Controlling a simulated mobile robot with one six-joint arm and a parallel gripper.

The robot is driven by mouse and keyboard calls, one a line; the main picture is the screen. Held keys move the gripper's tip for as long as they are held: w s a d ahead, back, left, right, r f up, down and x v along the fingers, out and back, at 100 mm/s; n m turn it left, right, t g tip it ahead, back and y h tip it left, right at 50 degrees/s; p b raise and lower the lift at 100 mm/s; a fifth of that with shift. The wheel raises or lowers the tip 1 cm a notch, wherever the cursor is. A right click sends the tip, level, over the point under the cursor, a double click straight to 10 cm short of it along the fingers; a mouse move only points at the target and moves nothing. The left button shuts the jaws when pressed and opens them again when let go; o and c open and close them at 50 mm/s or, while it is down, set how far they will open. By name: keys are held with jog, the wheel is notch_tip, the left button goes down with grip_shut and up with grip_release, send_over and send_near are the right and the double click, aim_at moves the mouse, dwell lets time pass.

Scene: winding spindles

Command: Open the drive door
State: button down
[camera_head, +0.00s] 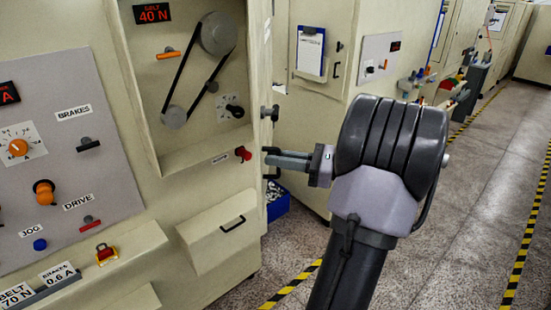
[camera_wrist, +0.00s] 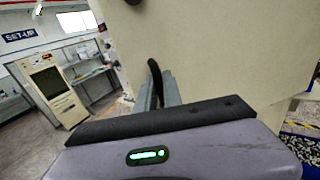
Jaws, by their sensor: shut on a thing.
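The drive bay (camera_head: 190,150) of the near cream machine shows its black belt (camera_head: 190,75) and two pulleys uncovered. A cream panel (camera_head: 261,60) stands nearly edge-on at the bay's right side; it looks like the drive door swung outward, though its hinge is not clear. A black handle (camera_head: 272,176) sits on its right side. My gripper (camera_head: 272,160) reaches it from the right. In the wrist view, the fingers close around the black handle (camera_wrist: 154,78), beside the broad cream panel face (camera_wrist: 230,50). The fingertips are partly hidden.
A red knob (camera_head: 242,153) is at the bay's lower right corner. A black fitting (camera_head: 269,112) sticks out above the handle. A drawer front (camera_head: 215,232) juts out below. Another machine (camera_head: 310,115) stands close behind. Free floor (camera_head: 460,220) lies right of my arm.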

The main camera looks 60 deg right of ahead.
jog(key=c, duration=1.5)
grip_release()
jog(key=p+v, duration=0.1)
jog(key=v, duration=1.6)
jog(key=shift+s+p, duration=0.15)
jog(key=shift+p, duration=0.15)
jog(key=shift+d, duration=0.1)
